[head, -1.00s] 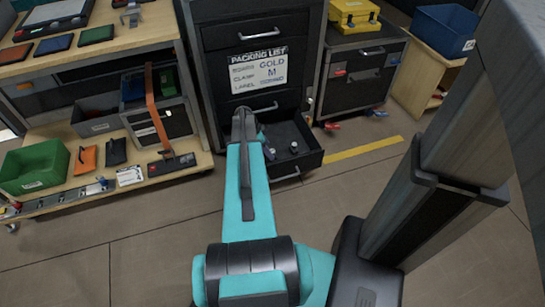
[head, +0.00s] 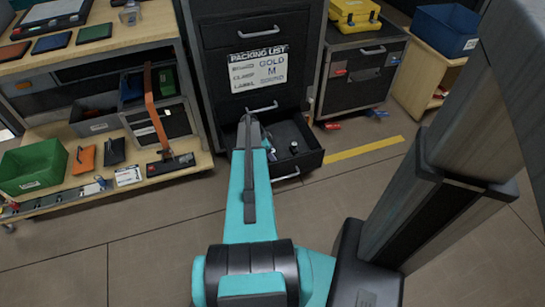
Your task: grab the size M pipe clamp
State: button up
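The open drawer (head: 314,160) of the dark cabinet holds small dark and metallic parts. One small part (head: 293,147) stands in the middle of the drawer, and another (head: 271,154) shows just right of my arm. They may be pipe clamps, but no size marking can be read at this scale. The far end of my arm (head: 250,130) reaches over the left side of the drawer. My gripper's fingers cannot be made out, and my arm hides that side of the drawer.
A wooden shelf unit (head: 100,200) with a green bin (head: 33,166) stands at left. A dark case (head: 358,75) stands at right. The floor in front is clear.

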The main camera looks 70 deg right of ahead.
jog(key=shift+c, duration=0.3)
jog(key=c, duration=1.3)
